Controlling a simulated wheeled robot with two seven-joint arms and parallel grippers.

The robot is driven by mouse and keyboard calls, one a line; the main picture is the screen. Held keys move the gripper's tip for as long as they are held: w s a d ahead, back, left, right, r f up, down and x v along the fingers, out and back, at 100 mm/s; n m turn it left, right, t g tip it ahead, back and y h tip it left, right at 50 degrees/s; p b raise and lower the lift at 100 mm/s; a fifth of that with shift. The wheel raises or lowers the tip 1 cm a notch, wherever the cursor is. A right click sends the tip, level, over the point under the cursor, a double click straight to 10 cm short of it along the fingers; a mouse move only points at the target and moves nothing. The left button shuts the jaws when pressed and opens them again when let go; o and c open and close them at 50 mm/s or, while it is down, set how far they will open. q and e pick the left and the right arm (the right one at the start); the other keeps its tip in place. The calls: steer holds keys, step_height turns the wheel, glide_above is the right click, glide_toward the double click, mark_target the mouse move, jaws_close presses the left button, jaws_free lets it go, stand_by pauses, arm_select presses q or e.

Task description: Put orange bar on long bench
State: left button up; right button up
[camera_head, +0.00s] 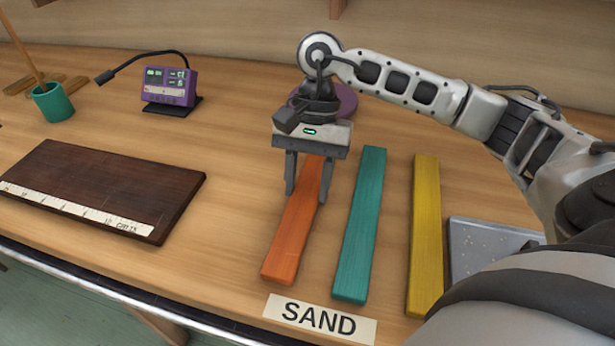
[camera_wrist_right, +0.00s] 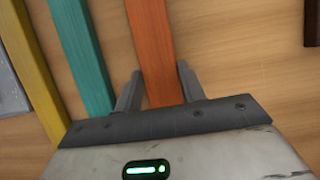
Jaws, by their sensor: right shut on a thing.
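The orange bar (camera_head: 290,240) lies lengthwise on the wooden bench top (camera_head: 235,215), left of the teal bar (camera_head: 360,225). My right gripper (camera_head: 307,194) is over the bar's far half, one finger on each side, shut on it. The right wrist view also shows the orange bar (camera_wrist_right: 152,45) running between the two fingers (camera_wrist_right: 157,85). The bar appears to rest on the bench top; I cannot tell whether it is slightly lifted. My left gripper is not in view.
A yellow bar (camera_head: 425,230) and a grey speckled slab (camera_head: 485,245) lie further right. A SAND label (camera_head: 319,319) is at the near edge. A dark board with a ruler (camera_head: 110,180) lies left. A purple device (camera_head: 170,88) and green cup (camera_head: 53,103) stand behind it.

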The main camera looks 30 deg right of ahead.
steer(key=shift+f, duration=0.15)
steer(key=o, duration=1.1)
steer(key=shift+c, duration=0.2)
steer(key=v, duration=1.2)
steer(key=shift+s, duration=0.1)
